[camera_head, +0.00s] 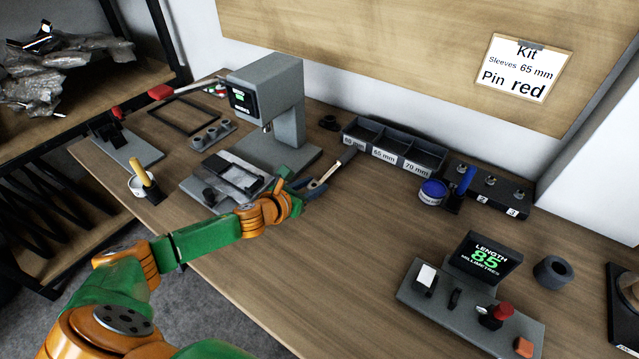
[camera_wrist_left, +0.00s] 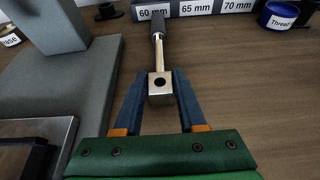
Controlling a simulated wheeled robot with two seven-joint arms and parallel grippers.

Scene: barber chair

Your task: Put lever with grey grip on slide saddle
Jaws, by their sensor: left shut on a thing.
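The lever with the grey grip (camera_head: 346,156) is held by my left gripper (camera_head: 311,187), above or near the wooden table to the right of the grey press. In the left wrist view my left gripper (camera_wrist_left: 160,98) has its blue fingers closed on either side of the lever's square metal block with a hole. The lever's metal rod (camera_wrist_left: 158,56) points away from me and ends in a dark grey grip (camera_wrist_left: 157,22). My right gripper is not in view.
The grey press (camera_head: 272,100) stands left of the gripper. Behind it are a sleeve bin (camera_head: 395,146) marked 60, 65 and 70 mm and a blue tin (camera_head: 432,192). A length gauge (camera_head: 470,303) reading 85 sits front right. The middle table is clear.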

